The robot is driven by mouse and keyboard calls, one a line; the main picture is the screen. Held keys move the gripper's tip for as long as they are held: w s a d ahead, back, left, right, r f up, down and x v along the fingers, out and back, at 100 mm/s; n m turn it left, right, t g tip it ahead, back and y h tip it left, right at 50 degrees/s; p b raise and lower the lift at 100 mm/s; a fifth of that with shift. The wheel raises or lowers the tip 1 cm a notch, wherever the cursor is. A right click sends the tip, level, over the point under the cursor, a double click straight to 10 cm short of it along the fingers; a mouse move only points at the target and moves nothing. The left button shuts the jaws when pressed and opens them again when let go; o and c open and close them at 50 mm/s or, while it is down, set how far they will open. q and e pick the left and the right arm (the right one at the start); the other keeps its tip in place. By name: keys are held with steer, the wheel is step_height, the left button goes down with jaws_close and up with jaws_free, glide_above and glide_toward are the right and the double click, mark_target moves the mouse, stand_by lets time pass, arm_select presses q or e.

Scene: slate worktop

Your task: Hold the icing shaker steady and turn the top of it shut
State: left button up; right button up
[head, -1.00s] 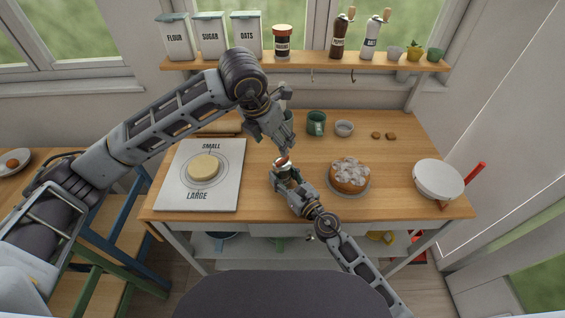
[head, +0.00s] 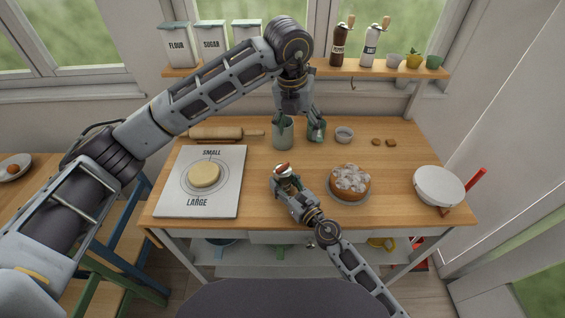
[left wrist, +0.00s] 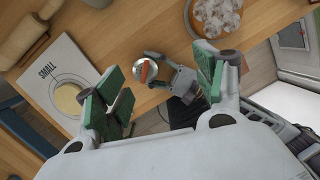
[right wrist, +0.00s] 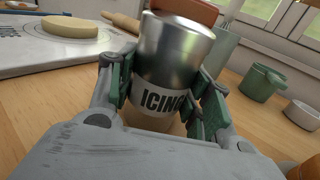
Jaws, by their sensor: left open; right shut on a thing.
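The icing shaker (head: 282,171) is upright near the middle of the worktop. Its silver metal body with an ICING label (right wrist: 160,100) fills the right wrist view, and a red-brown bar (right wrist: 187,9) crosses its top, partly cut off there. My right gripper (head: 288,186) is shut around the shaker from the side. From above, the left wrist view shows the shaker's round silver top (left wrist: 140,72) with the red bar running across it. My left gripper (head: 298,123) is open and empty, raised well clear behind and above the shaker.
A frosted cake (head: 350,180) stands right of the shaker. A white board (head: 177,203) with a pale dough disc lies left. A grey-green canister (head: 283,138), a green mug (head: 316,135) and a rolling pin (head: 222,134) stand behind. The shelf (head: 400,72) is close behind my left arm.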

mark_target(282, 165)
arm_select(q)
steer(key=shift+s+a+f+n+g+y, duration=0.1)
steer(key=shift+a+f+n+g+y, duration=0.4)
steer(key=shift+n, duration=1.55)
steer(key=shift+w+a+f+n+g+y, duration=0.15)
steer(key=shift+a+n, duration=0.7)
steer(key=shift+n, duration=1.15)
steer(key=shift+s+a+f+n+g+y, duration=0.15)
steer(key=shift+a+f+n+g, duration=0.35)
steer(key=shift+n, duration=1.55)
steer(key=shift+a+r, duration=0.15)
steer(key=shift+r, duration=0.05)
steer(key=shift+f, duration=0.15)
steer(key=shift+f, duration=5.9)
steer(key=c, duration=1)
